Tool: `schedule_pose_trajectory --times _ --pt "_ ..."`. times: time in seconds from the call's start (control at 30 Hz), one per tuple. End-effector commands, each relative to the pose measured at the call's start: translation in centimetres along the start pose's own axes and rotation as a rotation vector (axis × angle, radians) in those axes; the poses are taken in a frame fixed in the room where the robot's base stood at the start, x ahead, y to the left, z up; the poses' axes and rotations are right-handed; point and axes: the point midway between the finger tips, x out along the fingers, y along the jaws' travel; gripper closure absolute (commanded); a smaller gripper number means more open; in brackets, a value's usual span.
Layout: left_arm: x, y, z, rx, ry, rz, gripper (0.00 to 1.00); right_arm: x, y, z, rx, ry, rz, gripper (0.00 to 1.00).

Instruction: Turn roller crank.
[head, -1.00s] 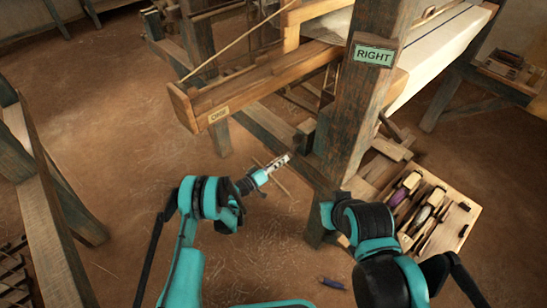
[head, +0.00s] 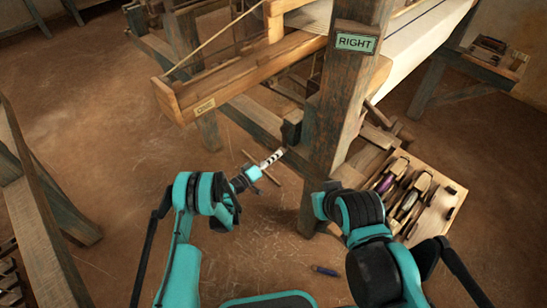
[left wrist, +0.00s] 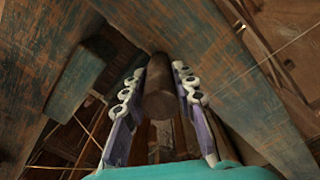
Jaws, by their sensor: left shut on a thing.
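My left gripper (head: 277,155) reaches out low beside the dark post (head: 335,110) marked RIGHT. A thin wooden rod (head: 250,160) crosses behind or under it in the head view; I cannot tell if they touch. In the left wrist view my left gripper (left wrist: 158,95) has its two fingers on either side of a dark round wooden piece (left wrist: 159,85), seen nearly end-on, and is shut on it. It looks like a crank handle; the rest of the crank is not clearly visible. My right arm shows beside the post, but its gripper is hidden.
A wooden beam (head: 235,75) with a small tag juts out above the left gripper. A tray (head: 448,205) with shuttles lies right of the post. A wooden bench frame (head: 40,215) stands at left. A small dark tool (head: 325,270) lies on the open earth floor.

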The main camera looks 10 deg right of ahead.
Motion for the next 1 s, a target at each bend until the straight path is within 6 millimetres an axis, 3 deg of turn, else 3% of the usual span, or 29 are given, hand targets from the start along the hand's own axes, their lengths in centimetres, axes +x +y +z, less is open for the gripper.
schedule_pose_trajectory --times 0.03,0.07,0.1,0.13,0.57,0.73,0.83,0.87,0.9,1.0 --pt "0.1 0.3 0.3 -0.001 -0.007 0.007 1.00 0.0 0.0 0.0 0.000 0.000 0.000 1.00" --pt "0.1 0.3 0.3 -0.001 -0.007 0.007 0.65 0.0 0.0 0.0 0.000 0.000 0.000 1.00" --pt "0.1 0.3 0.3 -0.001 -0.007 0.007 0.54 0.0 0.0 0.0 0.000 0.000 0.000 1.00" --pt "0.1 0.3 0.3 -0.001 -0.007 0.007 0.52 0.0 0.0 0.0 0.000 0.000 0.000 1.00" --pt "0.1 0.8 -0.5 -0.001 -0.002 0.003 0.52 0.0 0.0 0.0 0.000 0.000 0.000 1.00" --pt "0.1 3.4 -2.2 -0.002 -0.001 0.005 0.52 0.0 0.0 0.0 0.000 0.000 0.000 1.00" --pt "0.0 5.2 -3.4 -0.004 -0.001 0.007 0.38 -0.1 0.0 0.0 0.000 0.000 0.000 1.00" --pt "0.0 5.7 -3.7 -0.004 -0.001 0.007 0.42 -0.1 0.0 0.0 0.000 0.000 0.000 1.00" --pt "0.0 6.2 -4.1 -0.004 -0.002 0.007 0.52 -0.1 0.0 0.0 0.000 0.000 0.000 1.00" --pt "0.0 7.4 -4.8 -0.003 -0.003 0.006 0.52 -0.1 0.0 0.0 0.000 0.000 0.000 1.00"
